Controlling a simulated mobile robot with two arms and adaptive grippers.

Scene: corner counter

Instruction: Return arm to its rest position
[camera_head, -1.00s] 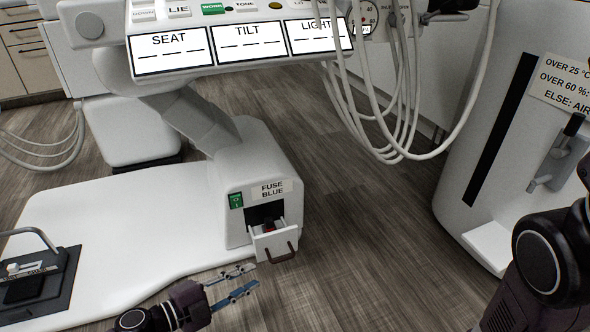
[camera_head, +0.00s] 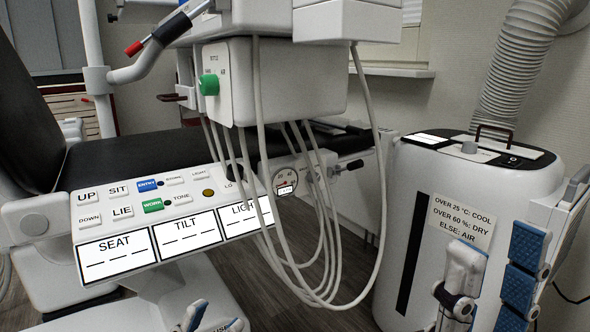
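My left gripper (camera_head: 214,316) shows only its fingertips at the bottom edge, below the control panel. A blue-padded tip and a second tip stand apart with a gap between them, and nothing shows in it. The rest of that arm is out of view. My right gripper (camera_head: 491,262) points upward at the lower right, in front of the white cylindrical unit (camera_head: 420,220). Its pale left finger and blue-padded right finger are spread apart, with nothing between them. Its wrist is cut off by the bottom edge.
The control panel (camera_head: 160,220) with SEAT, TILT and LIGHT displays is at the left. Hoses (camera_head: 378,215) hang in loops between the panel and the white unit. A dark chair (camera_head: 130,150) lies behind the panel. A ribbed duct (camera_head: 510,65) rises at the right.

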